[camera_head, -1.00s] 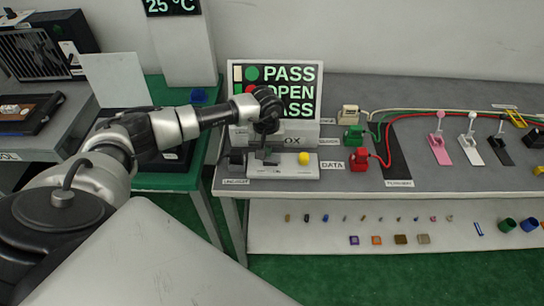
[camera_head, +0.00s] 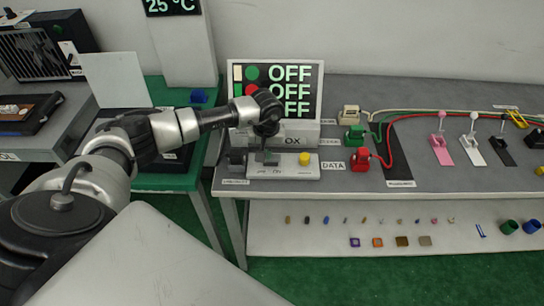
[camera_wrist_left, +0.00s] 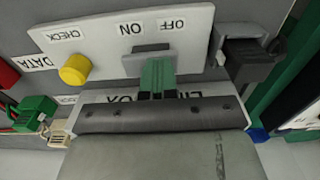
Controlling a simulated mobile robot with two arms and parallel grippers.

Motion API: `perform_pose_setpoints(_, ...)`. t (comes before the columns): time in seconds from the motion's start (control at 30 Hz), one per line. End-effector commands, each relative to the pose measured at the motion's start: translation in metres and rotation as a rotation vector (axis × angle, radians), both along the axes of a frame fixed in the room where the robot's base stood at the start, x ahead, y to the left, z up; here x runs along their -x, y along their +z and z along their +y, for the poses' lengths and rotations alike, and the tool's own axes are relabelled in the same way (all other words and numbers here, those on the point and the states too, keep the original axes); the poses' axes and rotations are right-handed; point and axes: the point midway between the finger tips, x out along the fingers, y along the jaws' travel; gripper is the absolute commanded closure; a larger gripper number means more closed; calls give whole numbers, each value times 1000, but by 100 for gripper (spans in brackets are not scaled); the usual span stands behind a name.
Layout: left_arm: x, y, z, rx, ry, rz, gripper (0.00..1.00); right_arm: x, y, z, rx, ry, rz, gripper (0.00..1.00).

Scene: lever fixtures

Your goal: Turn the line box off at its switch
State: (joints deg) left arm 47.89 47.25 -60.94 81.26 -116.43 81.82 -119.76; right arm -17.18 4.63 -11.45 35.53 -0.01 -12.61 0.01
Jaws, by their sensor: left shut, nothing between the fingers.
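The line box (camera_head: 254,172) is a pale low panel at the front left of the grey bench, with a yellow button (camera_head: 304,159). It also shows in the left wrist view (camera_wrist_left: 105,62), with ON and OFF labels beside the grey switch (camera_wrist_left: 148,52). The display (camera_head: 290,90) behind it reads OFF on all three lines. My left gripper (camera_head: 268,153) is over the switch area, its green fingertips (camera_wrist_left: 157,75) shut and empty. They are right at the switch and partly hide it; I cannot tell whether they touch. My right gripper is not in view.
A dark block (camera_wrist_left: 250,58) stands at the OFF end of the panel. Red (camera_head: 360,160), green (camera_head: 355,136) and cream (camera_head: 349,115) plugs with cables lie to the right. Several small levers stand farther right. A lower shelf (camera_head: 330,217) holds small parts.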

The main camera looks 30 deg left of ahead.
Motion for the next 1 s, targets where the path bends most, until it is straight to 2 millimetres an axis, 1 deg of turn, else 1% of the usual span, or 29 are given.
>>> perform_pose_setpoints(0.07,2,-1,-1,-1,-1,6,100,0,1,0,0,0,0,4)
perform_pose_setpoints(0.17,2,4,-1,0,-2,7,100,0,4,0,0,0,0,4)
perform_pose_setpoints(0.9,1,65,0,0,-1,4,100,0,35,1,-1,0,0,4)
perform_pose_setpoints(1.0,1,69,-1,-1,-1,4,100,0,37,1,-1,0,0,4)
